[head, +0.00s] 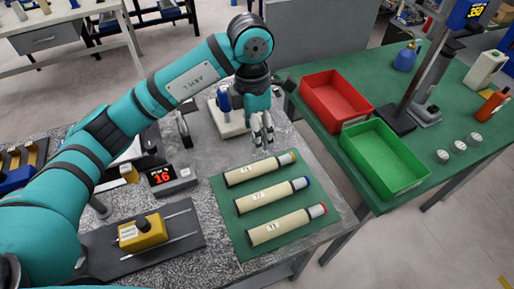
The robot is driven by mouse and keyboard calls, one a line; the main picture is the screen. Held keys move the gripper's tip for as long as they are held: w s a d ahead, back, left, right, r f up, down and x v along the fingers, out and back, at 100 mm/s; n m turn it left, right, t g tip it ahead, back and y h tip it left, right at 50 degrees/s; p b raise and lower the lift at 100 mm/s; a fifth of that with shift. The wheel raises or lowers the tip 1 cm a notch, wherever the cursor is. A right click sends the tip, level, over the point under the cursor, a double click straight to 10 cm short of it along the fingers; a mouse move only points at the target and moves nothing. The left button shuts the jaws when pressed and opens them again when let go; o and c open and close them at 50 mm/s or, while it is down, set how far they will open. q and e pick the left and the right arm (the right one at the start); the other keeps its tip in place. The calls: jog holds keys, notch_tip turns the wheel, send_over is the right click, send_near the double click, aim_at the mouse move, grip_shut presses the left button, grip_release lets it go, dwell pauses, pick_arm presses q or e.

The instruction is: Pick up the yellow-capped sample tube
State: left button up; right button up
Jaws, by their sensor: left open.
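Three cream sample tubes lie side by side on a green mat (228,209) in the head view. The yellow-capped tube (262,169) is the farthest, with its cap at the right end. The blue-capped tube (272,196) lies in the middle, and the red-capped tube (287,226) is nearest. My left gripper (264,142) points down just beyond the yellow-capped tube. It is open and looks empty, apart from the tube. My right gripper is not in view.
A red bin (336,82) and a green bin (384,140) stand on the green table to the right. A display reading 16 (163,174) and a yellow block on a dark rail plate (140,232) are left of the mat. A white stand (229,120) is close behind my left gripper.

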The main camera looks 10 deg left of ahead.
pick_arm(q)
jog(key=p, duration=0.2)
send_over(251, 168)
notch_tip(251, 168, down, 4)
jog(key=f, duration=0.2)
jog(key=f+p, duration=0.1)
jog(key=f, duration=0.3)
jog(key=shift+w+d+f+p, duration=0.1)
jog(key=shift+d+f+p, duration=0.1)
jog(key=shift+d+p, duration=0.1)
jog(key=shift+f, duration=0.3)
jog(key=shift+f+p, duration=0.5)
jog(key=f, duration=0.1)
jog(key=f+p, duration=0.1)
jog(key=f, duration=0.1)
jog(key=shift+a+f+p, duration=0.25)
jog(key=shift+f+p, duration=0.05)
jog(key=shift+f, duration=0.4)
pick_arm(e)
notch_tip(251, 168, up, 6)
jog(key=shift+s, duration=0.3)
pick_arm(q)
jog(key=shift+c, duration=0.3)
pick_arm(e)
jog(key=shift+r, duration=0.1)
